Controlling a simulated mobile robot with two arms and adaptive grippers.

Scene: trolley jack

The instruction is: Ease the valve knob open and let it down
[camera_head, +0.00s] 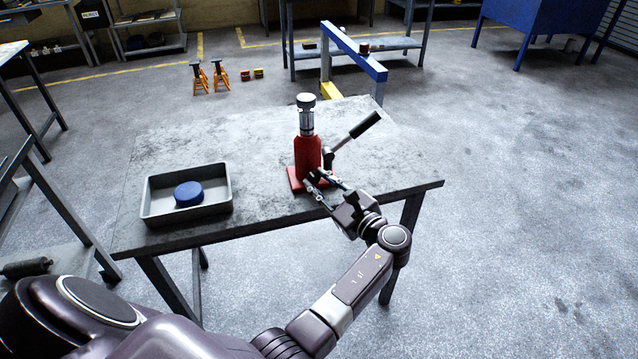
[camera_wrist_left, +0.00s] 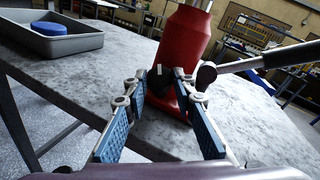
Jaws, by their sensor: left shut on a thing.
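The red bottle jack (camera_head: 308,155) stands upright on the worktable. The jack's handle (camera_head: 352,134) slants up to the right and ends in a black grip. My left gripper (camera_head: 318,182) reaches the jack's base from the front. In the left wrist view, its blue-padded fingers (camera_wrist_left: 160,84) close around the small dark valve knob (camera_wrist_left: 158,76) low on the red body (camera_wrist_left: 184,45). The fingers partly hide the knob. My right gripper is out of view.
A grey tray (camera_head: 157,212) holding a blue round piece (camera_head: 188,193) lies left of the jack on the worktable (camera_head: 250,150). The table is otherwise clear. A blue and yellow frame (camera_head: 352,50) stands behind it, and orange axle stands (camera_head: 210,77) stand on the floor.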

